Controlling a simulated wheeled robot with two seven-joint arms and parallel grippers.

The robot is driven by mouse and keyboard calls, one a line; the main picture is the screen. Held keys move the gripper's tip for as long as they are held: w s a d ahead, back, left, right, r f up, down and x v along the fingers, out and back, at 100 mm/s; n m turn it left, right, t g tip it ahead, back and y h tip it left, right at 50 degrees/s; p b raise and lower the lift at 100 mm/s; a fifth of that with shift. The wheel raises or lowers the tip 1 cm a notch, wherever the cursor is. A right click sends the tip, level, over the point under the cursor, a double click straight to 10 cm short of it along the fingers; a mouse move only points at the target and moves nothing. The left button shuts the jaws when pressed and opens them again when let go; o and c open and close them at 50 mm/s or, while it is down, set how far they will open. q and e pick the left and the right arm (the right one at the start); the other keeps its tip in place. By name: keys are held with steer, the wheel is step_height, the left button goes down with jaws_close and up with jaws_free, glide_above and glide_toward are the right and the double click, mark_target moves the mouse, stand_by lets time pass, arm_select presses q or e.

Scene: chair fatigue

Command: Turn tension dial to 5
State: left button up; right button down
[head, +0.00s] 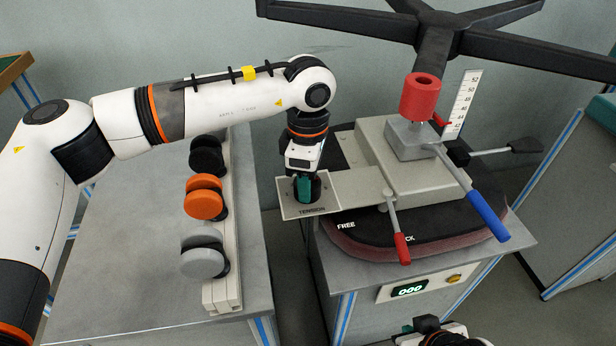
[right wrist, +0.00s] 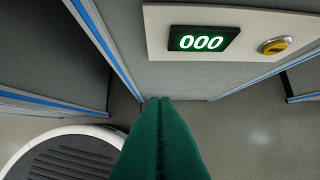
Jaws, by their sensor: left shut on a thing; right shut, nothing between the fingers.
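The tension dial (head: 316,189) is a dark round knob on a pale plate marked TENSION (head: 295,212), at the left corner of the test rig in the head view. My left gripper (head: 304,190), with green fingers, points down over it and is shut on it. The fingers and wrist hide much of the dial, and its pointer and numbers cannot be read. My right gripper (right wrist: 160,140) is shut and empty in the right wrist view, its green fingers together below the counter panel. In the head view only part of my right arm shows at the bottom edge.
A red-handled lever (head: 402,248) by the FREE and LOCK marks and a blue-handled lever (head: 488,216) stand right of the dial. The counter (right wrist: 203,42) reads 000 beside a yellow knob (right wrist: 275,46). Casters (head: 205,200) stand on the left table; an upturned chair base (head: 438,42) is behind.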

arm_select(q)
steer(key=o, duration=1)
step_height(320, 180, up, 4)
steer(key=shift+w+r+p, duration=0.1)
steer(key=shift+r+p, duration=0.15)
steer(key=shift+p, duration=0.25)
steer(key=shift+r+p, duration=0.6)
steer(key=shift+r, duration=3.2)
arm_select(e)
steer(key=shift+s+d+r+g+h, duration=0.1)
steer(key=shift+s+d+g, duration=0.1)
steer(key=shift+s+g, duration=0.35)
steer(key=shift+s+d+r+g+h, duration=0.1)
steer(key=shift+s+d+g, duration=0.15)
steer(key=shift+s, duration=0.6)
steer(key=shift+s+d+g+h, duration=0.15)
steer(key=shift+s+g, duration=0.25)
steer(key=shift+s, duration=0.3)
